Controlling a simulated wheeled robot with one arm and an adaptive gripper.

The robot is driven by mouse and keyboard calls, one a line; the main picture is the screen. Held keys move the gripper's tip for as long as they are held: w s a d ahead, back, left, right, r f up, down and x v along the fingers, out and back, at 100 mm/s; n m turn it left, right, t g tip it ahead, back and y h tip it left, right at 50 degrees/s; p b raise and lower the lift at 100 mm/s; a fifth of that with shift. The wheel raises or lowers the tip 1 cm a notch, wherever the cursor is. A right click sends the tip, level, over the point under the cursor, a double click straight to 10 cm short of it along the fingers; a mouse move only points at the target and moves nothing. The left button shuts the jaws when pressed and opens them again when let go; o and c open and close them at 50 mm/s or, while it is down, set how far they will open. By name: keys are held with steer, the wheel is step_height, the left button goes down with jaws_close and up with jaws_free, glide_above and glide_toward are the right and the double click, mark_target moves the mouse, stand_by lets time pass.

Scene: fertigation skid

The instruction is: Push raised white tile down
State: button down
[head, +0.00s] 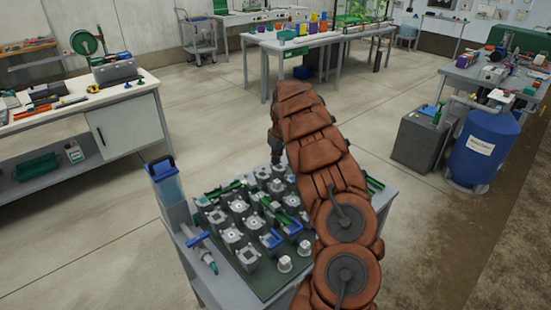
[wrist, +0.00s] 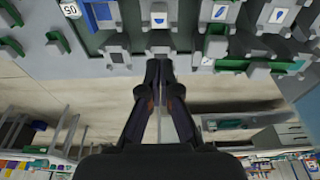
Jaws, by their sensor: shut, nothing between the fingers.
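My gripper (wrist: 158,68) is shut and empty, with its fingertips together just below a grey block (wrist: 159,42) in the wrist view. I cannot tell whether they touch it. A white tile with a blue mark (wrist: 159,19) sits on that block. Other white tiles show along the top edge: one with dark characters (wrist: 70,9), one right of centre (wrist: 220,11) and one farther right (wrist: 277,15). I cannot tell which tile is raised. In the head view my gripper (head: 277,155) points down at the far side of the block-covered table; its fingertips are hard to make out.
Grey blocks with green and blue levers crowd the dark board (head: 262,277). A blue tank (head: 482,148) is at the right.

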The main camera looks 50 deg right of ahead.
mark_target(276, 181)
steer(key=shift+f+p, duration=0.5)
steer(key=shift+f, duration=1.15)
steer(key=shift+f+b, duration=0.45)
steer(key=shift+f, duration=0.3)
steer(key=shift+f+b, duration=0.75)
steer(key=shift+f, duration=0.25)
steer(key=shift+f+b, duration=1.1)
steer(key=shift+f, duration=1)
steer(key=shift+r, duration=0.1)
steer(key=shift+r+b, duration=0.35)
steer(key=shift+r, duration=3.6)
